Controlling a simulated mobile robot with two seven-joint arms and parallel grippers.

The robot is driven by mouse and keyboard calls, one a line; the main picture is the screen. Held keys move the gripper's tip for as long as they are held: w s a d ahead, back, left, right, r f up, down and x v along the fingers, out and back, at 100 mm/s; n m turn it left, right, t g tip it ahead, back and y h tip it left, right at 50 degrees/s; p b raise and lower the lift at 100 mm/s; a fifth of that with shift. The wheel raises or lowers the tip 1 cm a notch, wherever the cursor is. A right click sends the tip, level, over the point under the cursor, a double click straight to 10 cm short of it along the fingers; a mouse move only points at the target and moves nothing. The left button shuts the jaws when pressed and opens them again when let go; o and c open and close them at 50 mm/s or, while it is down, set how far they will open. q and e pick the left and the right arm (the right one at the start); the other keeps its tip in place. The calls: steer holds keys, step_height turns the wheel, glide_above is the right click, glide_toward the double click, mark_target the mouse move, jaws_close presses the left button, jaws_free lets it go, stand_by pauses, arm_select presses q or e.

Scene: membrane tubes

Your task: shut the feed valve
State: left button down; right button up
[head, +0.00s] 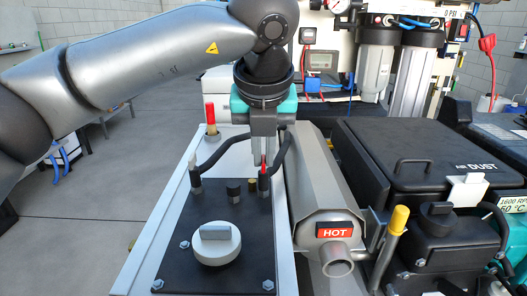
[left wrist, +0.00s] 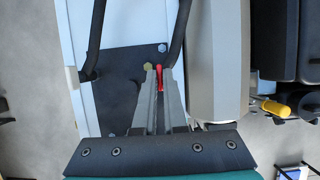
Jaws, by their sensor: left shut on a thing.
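A small red lever (head: 263,169) stands on a black fitting (head: 263,186) at the right side of the dark plate. I take it to be the feed valve's handle, but no label shows. My left gripper (head: 263,158) points down over it, its two grey fingers close together. In the left wrist view the red lever (left wrist: 159,76) shows between the fingertips of my left gripper (left wrist: 161,82), which is shut on it. The fingers hide part of the lever and fitting. My right gripper is in neither view.
The dark plate (head: 180,250) carries a grey knob (head: 216,241) and black hoses. Another red handle (head: 210,114) stands behind it. A grey cover marked HOT (head: 334,229), a yellow-tipped lever (head: 399,220) and a black box (head: 415,158) crowd the right.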

arm_select(q)
steer(key=shift+a+m+h+b, duration=0.1)
steer(key=shift+m+h+b, duration=0.3)
steer(key=shift+m+b, duration=0.45)
steer(key=shift+m+h+b, duration=0.3)
steer(key=shift+m+b, duration=0.15)
steer(key=shift+m, duration=0.4)
steer(key=shift+a+m+h, duration=0.1)
steer(key=shift+m+h, duration=0.2)
steer(key=shift+m, duration=0.6)
steer(key=m+h, duration=0.1)
steer(key=m, duration=0.1)
steer(key=shift+w+m+g, duration=0.1)
steer(key=shift+m+g, duration=0.3)
steer(key=m, duration=0.2)
steer(key=m+g+h+p, duration=0.1)
steer(key=m, duration=0.1)
steer(key=shift+w+a+r+g, duration=0.1)
steer(key=shift+r+g, duration=0.1)
steer(key=shift+g, duration=0.1)
steer(key=m+g+p, duration=0.1)
steer(key=m+p, duration=0.1)
steer(key=m, duration=0.1)
steer(key=m+g+p, duration=0.1)
steer(key=m, duration=0.1)
steer(key=shift+w+m+h+p, duration=0.15)
steer(key=shift+m+h+p, duration=0.15)
steer(key=shift+m+p, duration=0.1)
steer(key=shift+f, duration=0.1)
